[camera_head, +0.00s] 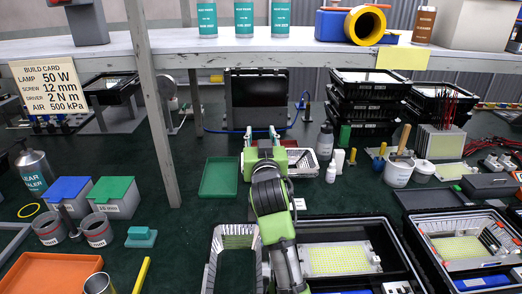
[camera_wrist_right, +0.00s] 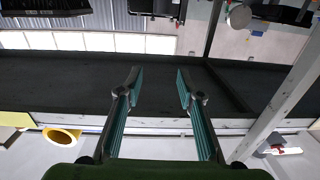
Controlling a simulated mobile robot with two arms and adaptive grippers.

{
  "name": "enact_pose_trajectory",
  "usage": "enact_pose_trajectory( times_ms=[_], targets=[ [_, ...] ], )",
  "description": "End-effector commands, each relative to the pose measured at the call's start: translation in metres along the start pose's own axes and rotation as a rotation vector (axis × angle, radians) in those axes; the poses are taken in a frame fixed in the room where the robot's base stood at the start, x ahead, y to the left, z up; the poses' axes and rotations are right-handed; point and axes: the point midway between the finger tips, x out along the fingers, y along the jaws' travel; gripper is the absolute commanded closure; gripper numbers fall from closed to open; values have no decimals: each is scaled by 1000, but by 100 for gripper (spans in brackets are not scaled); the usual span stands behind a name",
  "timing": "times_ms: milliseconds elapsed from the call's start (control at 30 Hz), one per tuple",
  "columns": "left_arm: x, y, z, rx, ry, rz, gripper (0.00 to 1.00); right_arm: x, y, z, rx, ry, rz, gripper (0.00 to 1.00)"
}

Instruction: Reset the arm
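My right gripper (camera_head: 260,133) is above the middle of the dark green bench in the head view, pointing away toward the back. Its arm, black and lime green, reaches up from the bottom centre. In the right wrist view the two teal-padded fingers (camera_wrist_right: 157,84) stand well apart with nothing between them. A dark square floodlight housing (camera_head: 258,98) stands upright behind the gripper; it appears apart from the fingers. My left gripper shows in neither view.
A shelf (camera_head: 300,50) spans above the bench on a grey post (camera_head: 152,110) left of my arm. A green tray (camera_head: 219,177) lies left of the arm, a metal mesh basket (camera_head: 303,163) right. Black crates (camera_head: 365,105) stack behind; a lamp-panel crate (camera_head: 340,258) sits front right.

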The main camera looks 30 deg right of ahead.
Motion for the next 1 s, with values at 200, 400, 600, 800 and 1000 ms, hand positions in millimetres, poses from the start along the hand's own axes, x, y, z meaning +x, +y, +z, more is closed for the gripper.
enact_pose_trajectory(
  times_ms=[200, 400, 600, 800, 1000],
  targets=[
    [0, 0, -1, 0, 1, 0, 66, 0, 0, -22, 0, 1, 0, 66],
    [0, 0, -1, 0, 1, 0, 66, 0, 0, -24, 0, 0, 0, 66],
    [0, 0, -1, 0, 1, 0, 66, 0, 0, -23, 0, 0, 0, 66],
    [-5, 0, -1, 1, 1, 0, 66, 0, 0, -28, 0, 0, 0, 66],
    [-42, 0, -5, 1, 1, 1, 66, 0, 0, -66, 0, 0, 0, 66]
  ],
)
